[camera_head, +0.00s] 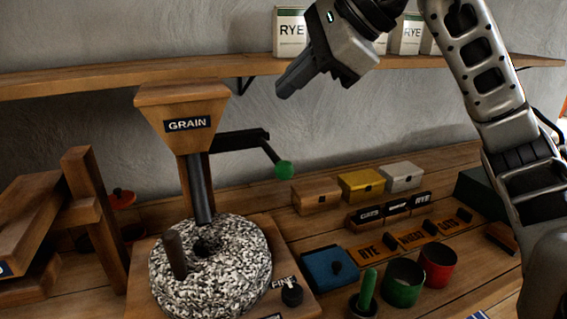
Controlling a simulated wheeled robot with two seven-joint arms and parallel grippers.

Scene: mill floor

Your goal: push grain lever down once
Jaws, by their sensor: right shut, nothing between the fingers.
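The grain lever (241,140) is a black arm that sticks out to the right of the wooden hopper marked GRAIN (184,100). It bends down to a green knob (284,170) at its end. My right gripper (283,91) comes in from the upper right. It is shut and empty, its fingers pointing down and left. It is above the lever and apart from it, with grey wall showing between them. My left gripper is not in view.
A speckled millstone (209,266) lies under the hopper. Behind is a shelf (100,80) with RYE boxes (291,32). Small boxes (360,184), a green cup (402,282) and a red cup (437,263) stand on the bench at right.

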